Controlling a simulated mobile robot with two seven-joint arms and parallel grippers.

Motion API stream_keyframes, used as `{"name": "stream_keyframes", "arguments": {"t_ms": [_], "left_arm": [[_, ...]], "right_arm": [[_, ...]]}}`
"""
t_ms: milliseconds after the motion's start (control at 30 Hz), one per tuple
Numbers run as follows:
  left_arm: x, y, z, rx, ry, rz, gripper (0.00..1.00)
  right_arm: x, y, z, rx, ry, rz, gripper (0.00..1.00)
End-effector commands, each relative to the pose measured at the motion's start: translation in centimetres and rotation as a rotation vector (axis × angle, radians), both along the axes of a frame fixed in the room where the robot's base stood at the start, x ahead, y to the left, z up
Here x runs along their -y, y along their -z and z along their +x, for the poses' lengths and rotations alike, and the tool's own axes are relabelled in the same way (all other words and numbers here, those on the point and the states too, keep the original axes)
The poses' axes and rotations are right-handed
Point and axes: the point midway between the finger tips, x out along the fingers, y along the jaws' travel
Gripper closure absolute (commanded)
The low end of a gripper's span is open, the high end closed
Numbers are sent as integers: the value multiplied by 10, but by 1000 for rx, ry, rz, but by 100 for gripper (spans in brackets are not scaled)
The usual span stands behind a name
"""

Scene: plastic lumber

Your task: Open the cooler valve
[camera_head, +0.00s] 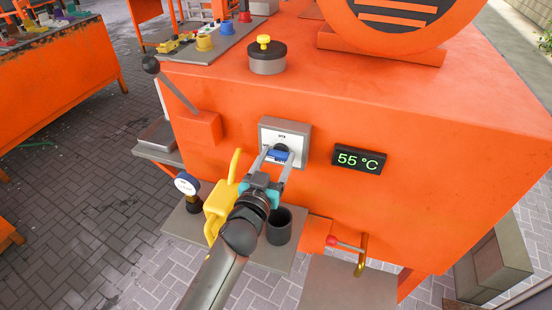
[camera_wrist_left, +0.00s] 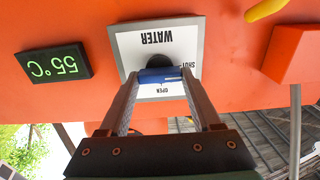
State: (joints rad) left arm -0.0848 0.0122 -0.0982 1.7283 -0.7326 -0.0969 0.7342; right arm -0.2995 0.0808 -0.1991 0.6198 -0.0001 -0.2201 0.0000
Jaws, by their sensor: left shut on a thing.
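The cooler valve has a square white plate (camera_head: 293,133) on the front of the orange machine, with a black hub and a short blue handle (camera_head: 277,155). In the left wrist view the plate (camera_wrist_left: 130,45) appears upside down and reads WATER, SHUT and OPEN. My left gripper (camera_head: 278,160) has its two fingers on either side of the blue handle (camera_wrist_left: 160,75) and is shut on it. In the left wrist view the handle lies between the hub and the word OPEN; perspective leaves its exact turn unclear. My right gripper is not in view.
A display (camera_head: 359,159) reading 55 °C is right of the valve. A lever with a black ball (camera_head: 151,65) is at left. Below are a yellow part (camera_head: 219,206), a gauge (camera_head: 187,184), a dark cup (camera_head: 279,226) and a red-knobbed lever (camera_head: 332,241).

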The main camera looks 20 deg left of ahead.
Motion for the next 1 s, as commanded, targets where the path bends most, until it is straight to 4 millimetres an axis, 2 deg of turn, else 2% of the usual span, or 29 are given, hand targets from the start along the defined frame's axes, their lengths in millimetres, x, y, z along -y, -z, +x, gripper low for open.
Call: {"name": "stream_keyframes", "arguments": {"t_ms": [67, 400, 733, 1000], "left_arm": [[0, 0, 0, 0, 0, 0, 51], [0, 0, 0, 0, 0, 0, 89], [0, 0, 0, 1, 0, 42, 91], [1, 0, 0, 7, 0, 210, 91]], "right_arm": [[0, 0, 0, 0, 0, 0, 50], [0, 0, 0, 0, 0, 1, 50], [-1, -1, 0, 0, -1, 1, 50], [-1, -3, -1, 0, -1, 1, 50]]}}
